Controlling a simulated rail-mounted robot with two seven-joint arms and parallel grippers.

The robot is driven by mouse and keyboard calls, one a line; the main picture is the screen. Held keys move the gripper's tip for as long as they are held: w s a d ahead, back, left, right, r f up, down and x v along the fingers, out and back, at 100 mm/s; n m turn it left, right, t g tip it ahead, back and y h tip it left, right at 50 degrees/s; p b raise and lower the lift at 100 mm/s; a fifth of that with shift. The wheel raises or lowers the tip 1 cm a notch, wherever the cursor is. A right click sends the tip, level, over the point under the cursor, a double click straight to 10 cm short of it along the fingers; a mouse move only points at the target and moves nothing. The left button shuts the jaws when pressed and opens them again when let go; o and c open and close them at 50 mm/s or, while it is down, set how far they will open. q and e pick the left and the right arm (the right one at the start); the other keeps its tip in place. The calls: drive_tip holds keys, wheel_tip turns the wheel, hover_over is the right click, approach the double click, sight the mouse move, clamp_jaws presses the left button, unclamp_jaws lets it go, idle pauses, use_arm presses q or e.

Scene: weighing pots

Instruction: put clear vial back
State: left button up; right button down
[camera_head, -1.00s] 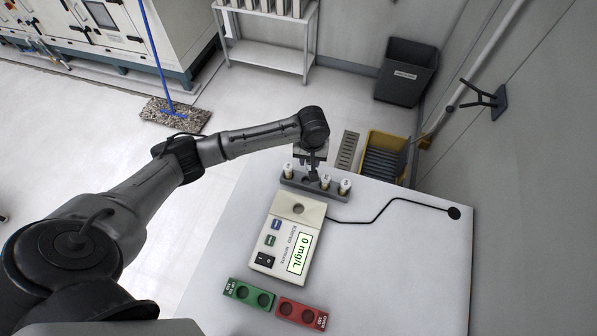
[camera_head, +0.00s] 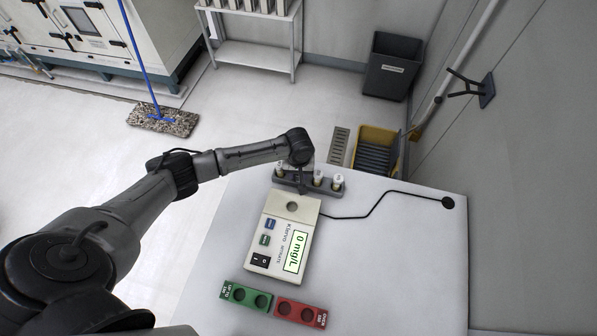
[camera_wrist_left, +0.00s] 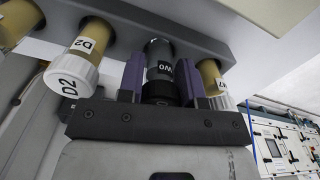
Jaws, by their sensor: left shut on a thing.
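The clear vial (camera_wrist_left: 158,62) has a black cap and a label that seems to read W0. In the left wrist view, which sees the rack upside down, my left gripper (camera_wrist_left: 161,85) is shut on this vial with purple fingertips at its sides. My left gripper (camera_head: 302,183) is at the grey rack (camera_head: 290,183) in the head view and hides the vial there. The vial's far end meets the rack, also in the wrist view (camera_wrist_left: 185,22); I cannot tell how deep it sits. Vial D2 (camera_wrist_left: 78,62) and another white-capped vial (camera_wrist_left: 211,78) stand on either side.
The meter (camera_head: 285,240) reads 0 mg/L, and its round well (camera_head: 292,206) looks empty. A green holder (camera_head: 245,297) and a red holder (camera_head: 300,312) lie at the front. A black cable (camera_head: 375,208) crosses the table. The table's right side (camera_head: 400,270) is clear.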

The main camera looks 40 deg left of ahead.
idle(0.3)
use_arm(q)
drive_tip(key=o, duration=1)
wheel_tip(320, 180, up, 12)
drive_tip(key=shift+r+p, duration=0.1)
drive_tip(key=shift+p, duration=0.75)
